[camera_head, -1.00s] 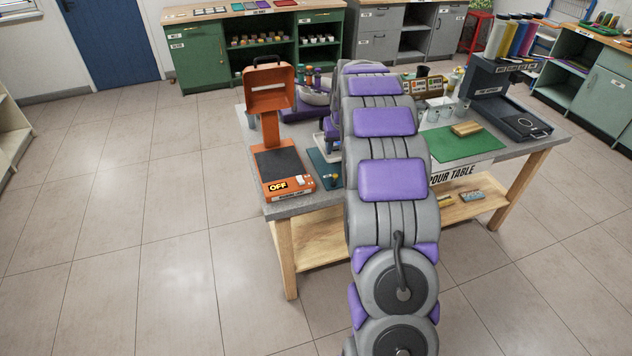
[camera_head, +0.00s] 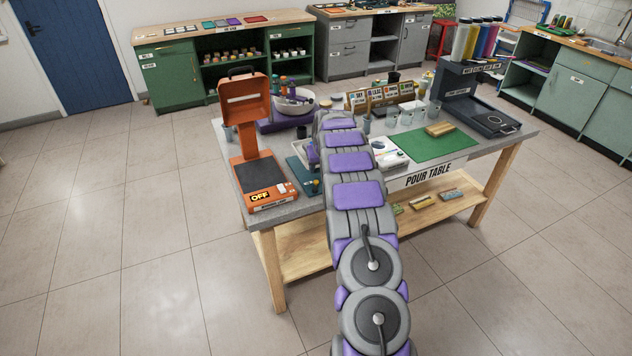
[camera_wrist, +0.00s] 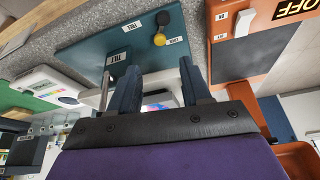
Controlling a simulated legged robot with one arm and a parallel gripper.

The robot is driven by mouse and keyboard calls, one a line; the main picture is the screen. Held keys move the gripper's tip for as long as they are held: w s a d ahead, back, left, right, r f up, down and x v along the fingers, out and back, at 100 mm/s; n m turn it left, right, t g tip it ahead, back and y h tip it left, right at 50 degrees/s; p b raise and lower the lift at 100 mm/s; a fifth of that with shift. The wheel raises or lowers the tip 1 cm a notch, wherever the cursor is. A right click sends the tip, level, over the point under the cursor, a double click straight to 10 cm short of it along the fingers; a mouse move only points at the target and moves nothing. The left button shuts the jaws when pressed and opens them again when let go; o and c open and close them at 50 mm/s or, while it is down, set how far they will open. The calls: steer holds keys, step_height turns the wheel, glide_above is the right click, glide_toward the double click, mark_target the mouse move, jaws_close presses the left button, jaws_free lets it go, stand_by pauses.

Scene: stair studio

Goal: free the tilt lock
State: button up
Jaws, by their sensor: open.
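In the wrist view, a teal board (camera_wrist: 90,45) carries a small black-and-yellow knob (camera_wrist: 160,30) with a label beside it that seems to read LOCK. Another label on the board reads TILT (camera_wrist: 118,57). A pale bar or handle (camera_wrist: 104,92) stands at the board's edge, beside my left finger. My gripper (camera_wrist: 160,68) is open, its dark fingers pointing at the board's edge, apart from the knob. In the head view the teal board (camera_head: 303,172) lies beside the orange lamp; my arm hides the gripper and part of the board.
The orange warming lamp (camera_head: 262,180), marked OFF, stands left of the board. A purple-and-grey bowl device (camera_head: 275,122) is behind. A green mat (camera_head: 430,148), cups (camera_head: 392,117) and a dark stand (camera_head: 460,85) occupy the pour table's right. Floor left of the table is clear.

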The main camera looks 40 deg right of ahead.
mark_target(316, 181)
steer(key=b+x, duration=0.1)
steer(key=x, duration=0.7)
steer(key=shift+f, duration=0.1)
steer(key=shift+b+x, duration=0.4)
steer(key=shift+x, duration=0.5)
steer(key=shift+w, duration=0.1)
steer(key=shift+c, duration=0.2)
jaws_close()
